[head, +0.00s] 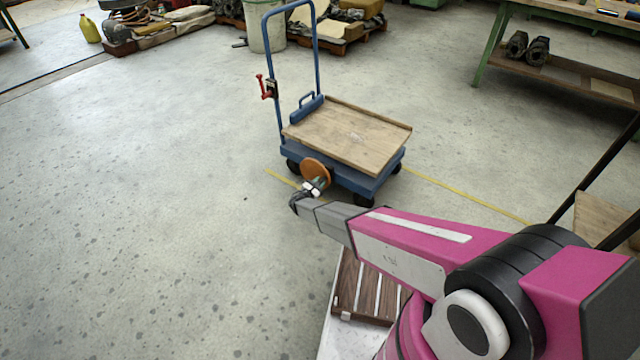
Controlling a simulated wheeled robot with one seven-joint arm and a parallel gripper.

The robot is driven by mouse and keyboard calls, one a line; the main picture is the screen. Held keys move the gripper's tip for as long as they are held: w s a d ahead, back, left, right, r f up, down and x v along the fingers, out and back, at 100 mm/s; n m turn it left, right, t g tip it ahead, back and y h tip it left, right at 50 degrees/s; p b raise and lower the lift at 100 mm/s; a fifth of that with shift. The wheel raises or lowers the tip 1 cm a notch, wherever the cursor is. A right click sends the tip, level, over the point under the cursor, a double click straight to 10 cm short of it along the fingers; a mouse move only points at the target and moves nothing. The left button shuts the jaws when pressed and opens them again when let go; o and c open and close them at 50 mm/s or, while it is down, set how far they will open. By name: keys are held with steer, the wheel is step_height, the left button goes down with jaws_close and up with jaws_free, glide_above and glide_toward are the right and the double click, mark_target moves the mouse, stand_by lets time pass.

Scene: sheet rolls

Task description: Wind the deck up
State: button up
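A blue trolley (374,183) stands on the floor with a wooden deck (347,133) low over its frame. An orange-brown disc like a handwheel (316,170) is on the trolley's near left side. My gripper (315,188) is right in front of this disc, at its lower edge. Small pale and dark parts show there. I cannot tell whether they are fingers or a crank knob, or whether the gripper touches or holds anything. A red lever (269,87) sits on the left post of the trolley's upright blue handle frame (317,50).
A green-legged workbench (570,22) stands at the right, with dark metal parts (527,48) on its lower shelf. A pale bin (266,30) and loaded pallets are behind the trolley. A yellow line (465,197) runs along the floor. The floor at left is clear.

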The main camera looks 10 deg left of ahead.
jaws_close()
steer(key=shift+a+r+n, duration=0.15)
steer(key=shift+r+n, duration=0.05)
steer(key=shift+n, duration=0.1)
